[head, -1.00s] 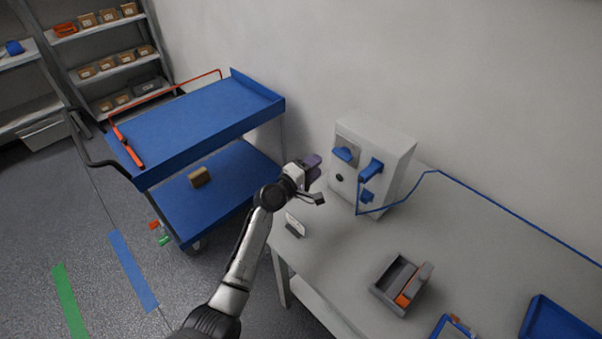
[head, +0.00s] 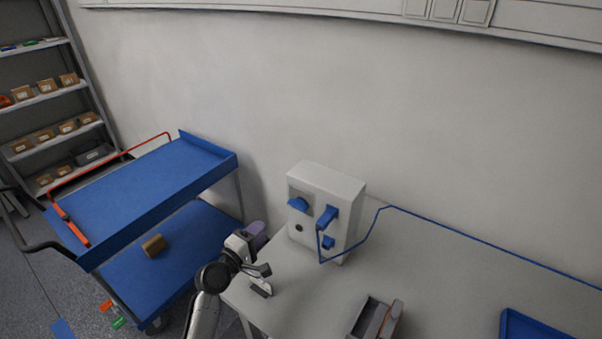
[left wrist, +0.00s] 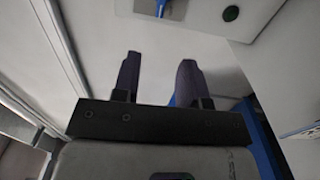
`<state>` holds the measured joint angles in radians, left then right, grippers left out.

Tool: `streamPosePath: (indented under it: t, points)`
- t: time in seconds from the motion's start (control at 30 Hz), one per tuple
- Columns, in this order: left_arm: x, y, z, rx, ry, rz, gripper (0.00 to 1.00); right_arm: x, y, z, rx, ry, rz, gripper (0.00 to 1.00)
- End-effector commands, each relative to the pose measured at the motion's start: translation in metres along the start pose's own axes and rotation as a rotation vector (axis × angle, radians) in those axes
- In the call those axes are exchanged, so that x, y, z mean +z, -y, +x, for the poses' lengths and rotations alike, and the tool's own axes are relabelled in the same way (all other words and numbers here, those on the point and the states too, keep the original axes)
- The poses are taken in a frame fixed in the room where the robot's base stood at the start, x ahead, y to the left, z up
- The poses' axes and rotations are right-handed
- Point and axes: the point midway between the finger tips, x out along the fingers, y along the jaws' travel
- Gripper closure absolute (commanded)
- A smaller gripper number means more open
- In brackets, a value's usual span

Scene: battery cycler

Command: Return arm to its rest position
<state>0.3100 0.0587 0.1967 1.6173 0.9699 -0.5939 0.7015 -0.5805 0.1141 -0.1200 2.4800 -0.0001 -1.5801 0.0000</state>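My left arm comes up from the bottom of the head view. Its gripper (head: 258,236) is at the table's left edge, to the left of the white cycler box. In the left wrist view, the two dark fingers of my left gripper (left wrist: 160,80) stand apart with nothing between them. My right gripper is in neither view.
The white cycler box (head: 348,192) with blue connectors and a blue cable stands on the grey table (head: 430,250). A grey bin (head: 364,316) and a blue tray (head: 530,328) are nearer. A blue two-level cart (head: 150,190) stands left, with shelves (head: 50,97) behind.

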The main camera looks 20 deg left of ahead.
Motion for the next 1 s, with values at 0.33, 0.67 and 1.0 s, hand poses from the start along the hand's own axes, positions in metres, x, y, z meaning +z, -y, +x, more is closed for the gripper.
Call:
streamPosePath:
  t: [0.33,0.67,1.0]
  points:
    - [0.018,0.022,-0.003,-0.130,0.130,0.287,0.61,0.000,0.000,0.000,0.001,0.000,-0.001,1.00]
    - [0.051,-0.009,-0.056,-0.455,0.357,1.113,0.61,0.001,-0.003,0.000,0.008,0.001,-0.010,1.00]
    - [0.099,0.033,-0.200,-0.827,0.462,1.454,0.61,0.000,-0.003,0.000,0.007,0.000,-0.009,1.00]
